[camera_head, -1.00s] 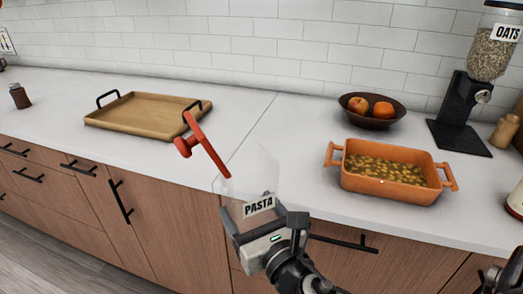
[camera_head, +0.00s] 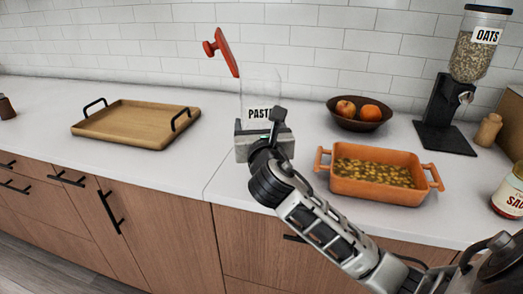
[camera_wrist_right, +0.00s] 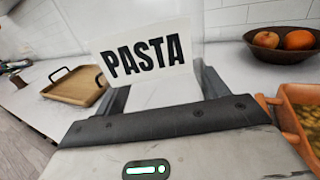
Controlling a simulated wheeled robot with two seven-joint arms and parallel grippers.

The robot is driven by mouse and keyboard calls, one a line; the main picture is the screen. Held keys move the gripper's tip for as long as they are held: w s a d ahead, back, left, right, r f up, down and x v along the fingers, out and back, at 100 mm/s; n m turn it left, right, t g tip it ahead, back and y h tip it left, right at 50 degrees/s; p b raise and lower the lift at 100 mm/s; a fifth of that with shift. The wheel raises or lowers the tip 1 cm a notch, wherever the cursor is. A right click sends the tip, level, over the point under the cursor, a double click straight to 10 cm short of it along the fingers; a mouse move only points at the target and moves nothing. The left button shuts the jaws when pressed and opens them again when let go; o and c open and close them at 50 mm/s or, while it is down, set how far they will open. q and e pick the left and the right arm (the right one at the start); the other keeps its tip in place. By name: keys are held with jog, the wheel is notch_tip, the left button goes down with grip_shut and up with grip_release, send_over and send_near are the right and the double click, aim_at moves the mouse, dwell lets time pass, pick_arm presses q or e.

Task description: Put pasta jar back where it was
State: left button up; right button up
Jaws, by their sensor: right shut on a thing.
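The pasta jar (camera_head: 259,90) is clear, with a white PASTA label and a red lid tipped open on its hinge at the upper left. It looks empty in the head view. My right gripper (camera_head: 262,128) is shut on the jar and holds it upright over the counter between the wooden tray and the orange dish. I cannot tell whether its base touches the counter. In the right wrist view, the PASTA label (camera_wrist_right: 146,52) stands just beyond the fingers. My left gripper is not in view.
A wooden tray (camera_head: 135,128) with black handles lies left. An orange baking dish (camera_head: 330,185) of pasta is at the right front. Behind it are a fruit bowl (camera_head: 345,120), an oats dispenser (camera_head: 465,90) and a small wooden shaker (camera_head: 488,130). A sauce jar (camera_head: 508,198) stands far right.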

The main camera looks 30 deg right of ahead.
jog(key=w+f, duration=0.1)
jog(key=w+d+f, duration=0.1)
jog(key=f, duration=0.1)
jog(key=d+f, duration=0.1)
jog(key=shift+w+d+f+b, duration=0.2)
jog(key=shift+w+f+b, duration=0.15)
jog(key=shift+w+b, duration=0.05)
jog(key=shift+w+d+f+b, duration=0.1)
jog(key=shift+f+b, duration=0.2)
jog(key=shift+f, duration=1.4)
jog(key=shift+f, duration=0.2)
jog(key=o, duration=1.3)
jog(key=shift+o, duration=0.2)
jog(key=shift+r, duration=0.1)
jog(key=v, duration=1.2)
jog(key=shift+r, duration=0.1)
